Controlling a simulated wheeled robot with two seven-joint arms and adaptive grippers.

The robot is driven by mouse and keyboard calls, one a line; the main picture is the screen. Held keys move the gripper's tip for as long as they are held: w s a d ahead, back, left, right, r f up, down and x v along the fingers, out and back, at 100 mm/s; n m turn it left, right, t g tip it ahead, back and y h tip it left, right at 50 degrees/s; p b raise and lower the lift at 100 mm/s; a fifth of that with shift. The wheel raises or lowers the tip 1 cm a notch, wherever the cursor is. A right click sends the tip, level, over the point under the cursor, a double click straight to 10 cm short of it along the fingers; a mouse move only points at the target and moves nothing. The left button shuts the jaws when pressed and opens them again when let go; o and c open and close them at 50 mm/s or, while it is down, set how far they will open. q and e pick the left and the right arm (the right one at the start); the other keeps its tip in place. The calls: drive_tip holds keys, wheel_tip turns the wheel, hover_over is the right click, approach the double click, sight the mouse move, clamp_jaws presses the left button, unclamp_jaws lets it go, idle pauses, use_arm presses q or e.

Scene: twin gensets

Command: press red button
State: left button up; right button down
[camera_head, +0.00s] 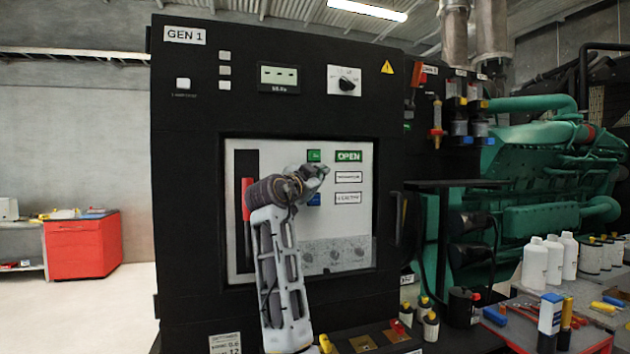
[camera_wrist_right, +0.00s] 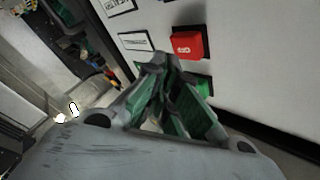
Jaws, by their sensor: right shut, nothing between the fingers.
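The red button (camera_wrist_right: 187,45) is a square block with a white mark on the pale panel in the right wrist view. In the head view it is hidden behind my right gripper (camera_head: 318,171). The right gripper is shut and empty, in front of the panel (camera_head: 272,165). In the wrist view its fingertips (camera_wrist_right: 172,60) appear just below and left of the red button; I cannot tell whether they touch the panel. A green button (camera_head: 314,155) shows just above the gripper and a blue button (camera_head: 314,200) below it. My left gripper is not in view.
The panel is recessed in the black GEN 1 cabinet (camera_head: 185,230). A red lever (camera_head: 247,198) stands left of the arm, and a green OPEN sign (camera_head: 349,156) is to the right. A black handle rail (camera_head: 455,184) sticks out at the right. A cluttered table (camera_head: 595,318) stands front right.

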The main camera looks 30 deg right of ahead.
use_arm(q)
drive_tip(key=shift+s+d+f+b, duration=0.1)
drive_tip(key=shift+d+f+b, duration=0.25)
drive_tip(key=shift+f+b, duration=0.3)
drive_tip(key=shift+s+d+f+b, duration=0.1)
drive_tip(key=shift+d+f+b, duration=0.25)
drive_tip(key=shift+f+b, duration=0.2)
use_arm(e)
drive_tip(key=s, duration=0.2)
drive_tip(key=s+a, duration=0.1)
drive_tip(key=s, duration=0.1)
drive_tip(key=shift+s, duration=0.35)
drive_tip(key=shift+r, duration=0.1)
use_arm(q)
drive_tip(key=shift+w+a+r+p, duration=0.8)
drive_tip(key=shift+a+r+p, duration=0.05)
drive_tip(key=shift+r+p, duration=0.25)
use_arm(e)
drive_tip(key=shift+r, duration=0.9)
